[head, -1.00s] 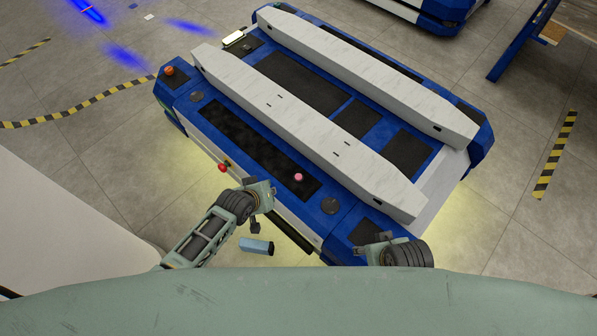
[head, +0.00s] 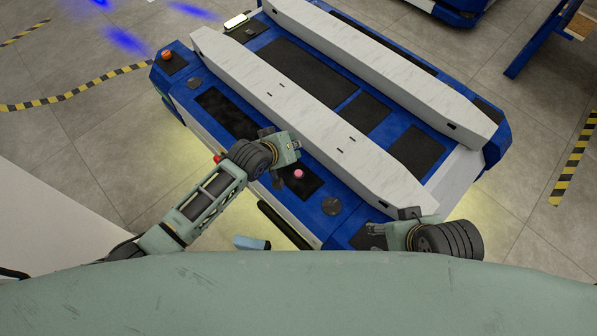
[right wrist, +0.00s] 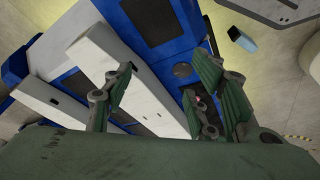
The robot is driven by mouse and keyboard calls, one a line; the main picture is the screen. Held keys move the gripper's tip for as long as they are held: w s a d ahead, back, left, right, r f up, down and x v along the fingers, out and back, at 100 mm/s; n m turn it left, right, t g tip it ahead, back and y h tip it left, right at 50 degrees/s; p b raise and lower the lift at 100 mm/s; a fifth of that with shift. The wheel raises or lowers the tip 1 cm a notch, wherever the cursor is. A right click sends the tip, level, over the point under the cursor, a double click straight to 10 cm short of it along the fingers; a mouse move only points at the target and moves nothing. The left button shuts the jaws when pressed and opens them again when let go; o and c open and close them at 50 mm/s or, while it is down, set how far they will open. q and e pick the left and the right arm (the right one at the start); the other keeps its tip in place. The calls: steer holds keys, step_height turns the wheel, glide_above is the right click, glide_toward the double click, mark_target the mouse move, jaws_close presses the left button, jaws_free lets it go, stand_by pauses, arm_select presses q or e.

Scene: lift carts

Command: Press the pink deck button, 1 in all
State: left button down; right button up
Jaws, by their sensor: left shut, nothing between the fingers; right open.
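The pink button (head: 298,174) stands on a black panel on the blue deck of the lift cart (head: 340,208), near its front side. My left gripper (head: 278,184) is shut and empty. My right gripper (head: 392,221) is open and empty over the cart's front right corner. Its spread fingers also show in the right wrist view (right wrist: 165,78), with a small pink spot, probably the button, partly hidden behind a finger.
Two long pale beams (head: 300,100) lie along the cart. An orange-red button (head: 166,55) sits at its far left corner, and a red one (head: 217,158) on its side. A light-blue block (head: 252,243) is in front. Striped tape (head: 75,97) marks the floor.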

mark_target(298, 173)
steer(key=w+a+r+t+y+b, duration=0.1)
steer(key=w+a+r+t+b, duration=0.1)
steer(key=w+t, duration=0.3)
steer(key=w+a+r+t+y+b, duration=0.1)
steer(key=w+a+r+t+b, duration=0.15)
steer(key=w, duration=0.55)
arm_select(q)
step_height(298, 173, down, 6)
steer(key=shift+r+b, duration=0.1)
steer(key=shift+b, duration=0.8)
step_height(298, 173, down, 2)
steer(key=shift+f+b, duration=0.25)
steer(key=shift+b, duration=0.45)
steer(key=shift+f, duration=0.2)
arm_select(e)
steer(key=w+a+r+t+y, duration=0.1)
steer(key=r+t, duration=0.3)
steer(key=r, duration=0.4)
steer(key=w+a+r+t+y, duration=0.1)
steer(key=w+a+r+t, duration=0.1)
steer(key=r, duration=0.5)
steer(key=shift+w+r+n+t+y, duration=0.4)
steer(key=shift+w+t, duration=0.35)
steer(key=shift+t, duration=0.6)
arm_select(q)
steer(key=shift+f, duration=0.1)
steer(key=shift+f, duration=0.3)
